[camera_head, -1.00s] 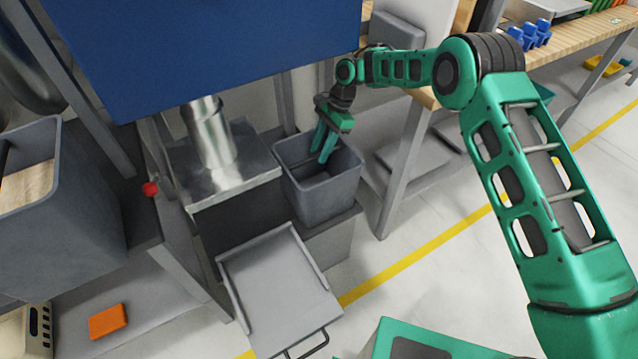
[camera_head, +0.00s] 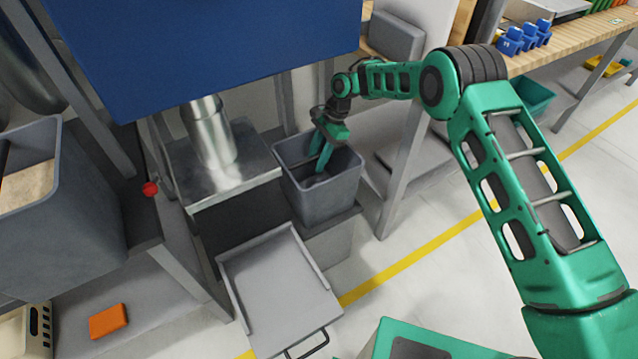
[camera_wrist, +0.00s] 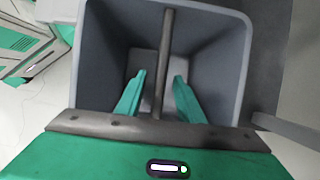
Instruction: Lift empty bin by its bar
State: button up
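The grey bin (camera_head: 322,197) stands upright on a low grey block beside the machine. In the wrist view the bin (camera_wrist: 100,60) looks empty, and a dark bar (camera_wrist: 167,50) runs across its opening. My gripper (camera_head: 321,162) reaches down into the bin's mouth. In the wrist view my gripper (camera_wrist: 158,85) has its two green fingers apart, one on each side of the bar. Whether either finger touches the bar, I cannot tell. In the head view the bar is mostly hidden by my gripper.
A metal machine block with a cylinder (camera_head: 210,135) stands left of the bin. A grey tray with a handle (camera_head: 280,290) lies in front. A workbench leg (camera_head: 400,170) rises close on the right. A larger grey bin (camera_head: 75,220) is at far left. Open floor lies right.

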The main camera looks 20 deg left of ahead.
jog(key=shift+f, duration=0.1)
grip_shut()
dwell(1.5)
